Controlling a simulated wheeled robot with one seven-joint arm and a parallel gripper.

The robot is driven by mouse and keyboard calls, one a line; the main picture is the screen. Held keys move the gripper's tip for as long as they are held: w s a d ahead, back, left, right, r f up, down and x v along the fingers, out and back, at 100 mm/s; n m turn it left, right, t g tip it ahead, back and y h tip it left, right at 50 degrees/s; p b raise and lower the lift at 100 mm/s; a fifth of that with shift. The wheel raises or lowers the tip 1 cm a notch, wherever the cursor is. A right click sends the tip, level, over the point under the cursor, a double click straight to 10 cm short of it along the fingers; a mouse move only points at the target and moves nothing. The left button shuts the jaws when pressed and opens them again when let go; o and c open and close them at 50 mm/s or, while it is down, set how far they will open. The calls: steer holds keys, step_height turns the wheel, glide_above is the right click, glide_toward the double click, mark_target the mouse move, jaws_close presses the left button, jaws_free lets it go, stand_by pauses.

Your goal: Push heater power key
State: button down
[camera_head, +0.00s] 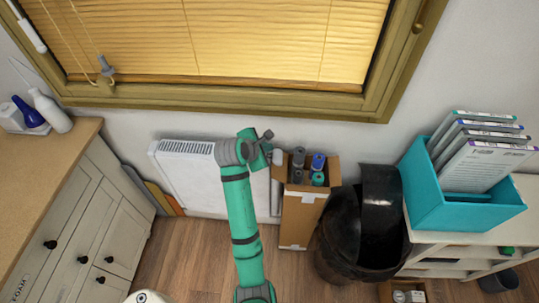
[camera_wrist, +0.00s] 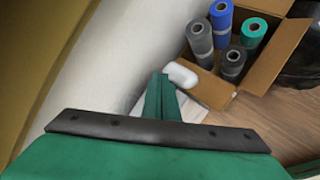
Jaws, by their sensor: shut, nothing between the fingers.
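The heater (camera_head: 187,178) is a white panel with a slotted top, standing against the wall below the window in the head view. A small white rounded piece (camera_head: 277,156) shows at its right end, beside my arm. In the wrist view this white rounded piece (camera_wrist: 182,75) lies just beyond and right of my gripper (camera_wrist: 161,77), whose green fingers are shut and empty. A strip of the white heater (camera_wrist: 190,111) shows behind the fingers. I cannot make out the power key itself or tell whether the fingertips touch anything. My arm covers part of the heater in the head view.
A cardboard box (camera_head: 301,217) with several grey, blue and green rolls stands close right of the heater. A black bin (camera_head: 362,232) is beside it. The window frame (camera_head: 230,104) is above. A cabinet (camera_head: 75,225) is at left, and a shelf with a teal file box (camera_head: 455,205) at right.

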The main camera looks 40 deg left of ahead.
steer(key=shift+r, duration=2.5)
steer(key=shift+f, duration=0.1)
